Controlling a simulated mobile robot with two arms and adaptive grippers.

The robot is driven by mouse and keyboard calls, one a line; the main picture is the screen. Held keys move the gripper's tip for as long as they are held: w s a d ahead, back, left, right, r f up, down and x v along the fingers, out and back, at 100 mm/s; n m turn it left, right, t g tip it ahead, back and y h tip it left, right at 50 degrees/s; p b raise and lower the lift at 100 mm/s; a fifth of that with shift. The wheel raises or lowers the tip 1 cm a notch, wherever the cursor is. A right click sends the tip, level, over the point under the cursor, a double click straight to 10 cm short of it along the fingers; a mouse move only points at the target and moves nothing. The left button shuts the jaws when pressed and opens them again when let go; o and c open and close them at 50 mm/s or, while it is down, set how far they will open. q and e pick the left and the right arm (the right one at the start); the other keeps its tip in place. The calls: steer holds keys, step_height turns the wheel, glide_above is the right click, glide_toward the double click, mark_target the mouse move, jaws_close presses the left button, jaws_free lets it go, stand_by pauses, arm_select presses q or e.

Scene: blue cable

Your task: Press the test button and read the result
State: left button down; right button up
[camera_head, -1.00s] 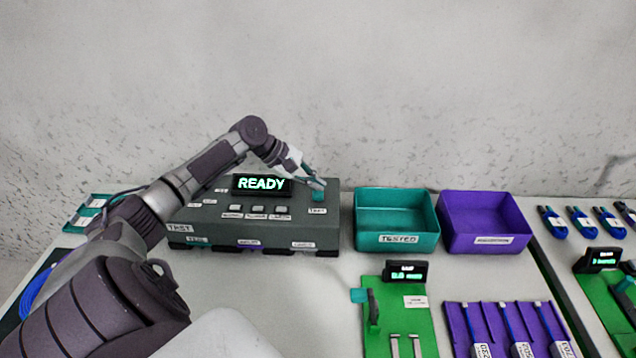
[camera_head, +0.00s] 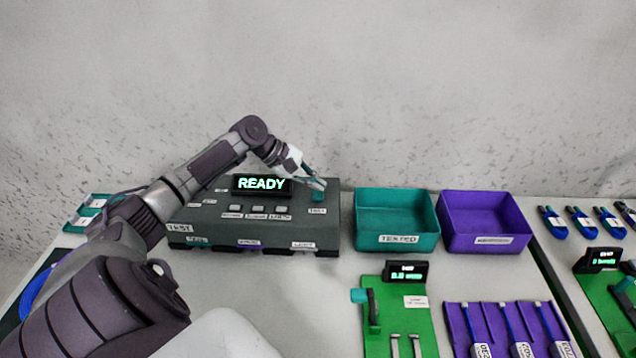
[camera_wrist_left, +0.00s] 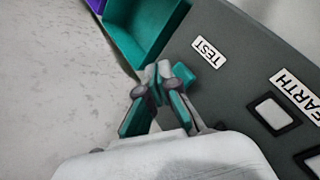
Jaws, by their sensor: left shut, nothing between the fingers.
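The dark grey tester (camera_head: 210,225) stands at the back left of the table, with a display (camera_head: 262,184) that reads READY. The teal test button (camera_head: 318,197) is at its right end, by a TEST label that also shows in the left wrist view (camera_wrist_left: 209,52). My left gripper (camera_head: 318,186) is shut and empty, its tips right over the button in the head view. My right gripper is not in view.
A teal TESTED bin (camera_head: 397,239) and a purple bin (camera_head: 486,243) stand right of the tester. A green board (camera_head: 405,320) with a small display and a purple rack (camera_head: 510,320) of cables lie in front. A blue cable coil (camera_head: 38,290) lies at the left, partly behind my arm.

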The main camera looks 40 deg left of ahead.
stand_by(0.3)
arm_select(q)
steer(key=shift+f+p, duration=0.3)
steer(key=shift+p, duration=0.2)
steer(key=shift+f, duration=0.1)
steer(key=shift+f, duration=0.1)
steer(key=shift+f, duration=0.45)
stand_by(0.6)
steer(key=shift+r+p, duration=0.95)
steer(key=shift+p, duration=0.4)
